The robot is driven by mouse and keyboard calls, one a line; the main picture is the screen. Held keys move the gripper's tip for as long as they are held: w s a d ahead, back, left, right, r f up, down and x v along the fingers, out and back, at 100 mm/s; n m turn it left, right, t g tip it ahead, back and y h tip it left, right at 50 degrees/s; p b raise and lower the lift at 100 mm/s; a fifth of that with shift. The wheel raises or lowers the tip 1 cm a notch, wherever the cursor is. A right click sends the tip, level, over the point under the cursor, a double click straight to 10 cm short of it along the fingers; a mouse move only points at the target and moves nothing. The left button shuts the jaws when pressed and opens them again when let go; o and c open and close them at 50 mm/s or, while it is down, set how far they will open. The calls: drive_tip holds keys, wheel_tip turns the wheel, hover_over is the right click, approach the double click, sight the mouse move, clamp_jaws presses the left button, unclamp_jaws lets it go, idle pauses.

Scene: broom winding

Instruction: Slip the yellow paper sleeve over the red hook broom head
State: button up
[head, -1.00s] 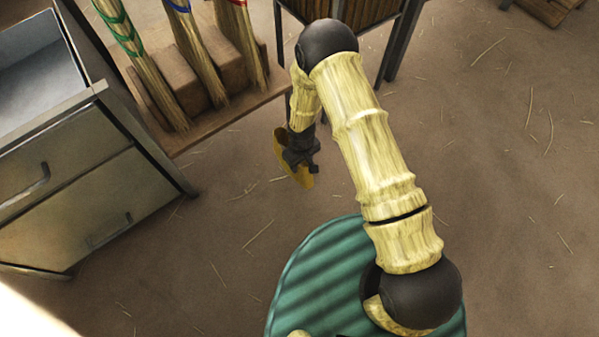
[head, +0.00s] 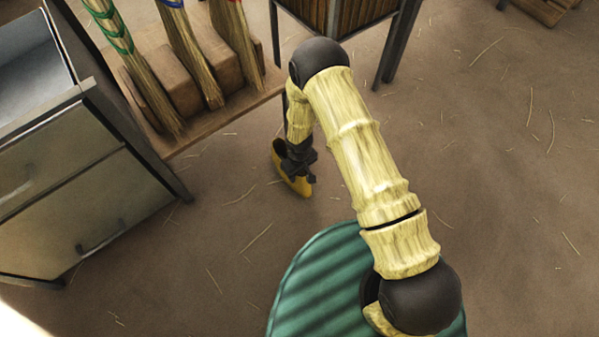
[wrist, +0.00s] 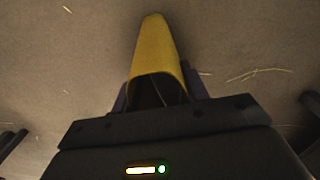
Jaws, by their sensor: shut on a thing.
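The yellow paper sleeve (head: 291,180) is in my gripper (head: 297,168), held above the floor in front of the broom rack. In the wrist view the sleeve (wrist: 155,52) is a tapering cone with its wide, dark opening towards the camera, and the fingers (wrist: 157,95) sit on either side of it. Three broom heads stand on the rack at the upper left: one with green bands (head: 133,72), one with a blue band (head: 188,48), and one with a red band (head: 233,30). The gripper and sleeve are apart from all of them. The broom tops are cut off by the frame.
The brooms lean against brown blocks on a low wooden rack (head: 230,107). A grey cabinet with drawers (head: 75,205) stands at the left. A slatted wooden box on dark legs (head: 338,15) is behind my arm. The floor (head: 490,190) at the right is clear apart from straws.

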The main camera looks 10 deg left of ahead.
drive_tip(key=shift+f, duration=0.2)
drive_tip(key=o, duration=1)
drive_tip(key=shift+f+b, duration=0.1)
drive_tip(key=shift+b, duration=0.25)
wheel_tip(320, 180, up, 18)
drive_tip(key=p, duration=1.1)
drive_tip(key=shift+f, duration=0.2)
drive_tip(key=shift+r, duration=0.1)
